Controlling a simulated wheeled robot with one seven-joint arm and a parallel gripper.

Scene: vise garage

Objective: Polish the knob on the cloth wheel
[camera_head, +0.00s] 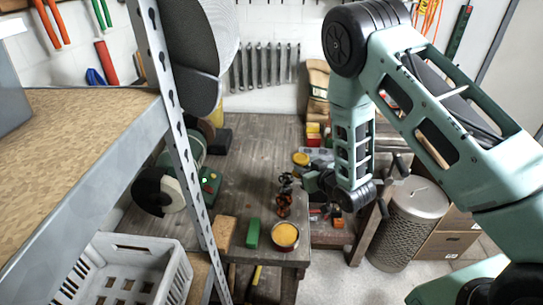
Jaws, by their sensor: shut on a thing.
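The pale cloth wheel (173,196) is on the left end of a green bench machine (190,158), beside a dark round guard, at the left of the wooden bench. A green light glows on the machine's control box (208,181). My gripper (296,184) is over the bench to the right of the wheel, well apart from it, pointing left. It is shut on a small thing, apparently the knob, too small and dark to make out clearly. A copper-orange object (283,207) shows just below the fingers; I cannot tell whether they touch.
A yellow-filled tin (285,236), a green block (252,233) and a tan block (225,232) lie along the bench's front. A shelf post (185,140) stands before the machine. A white crate (125,268) is at lower left. A perforated metal bin (410,225) stands right.

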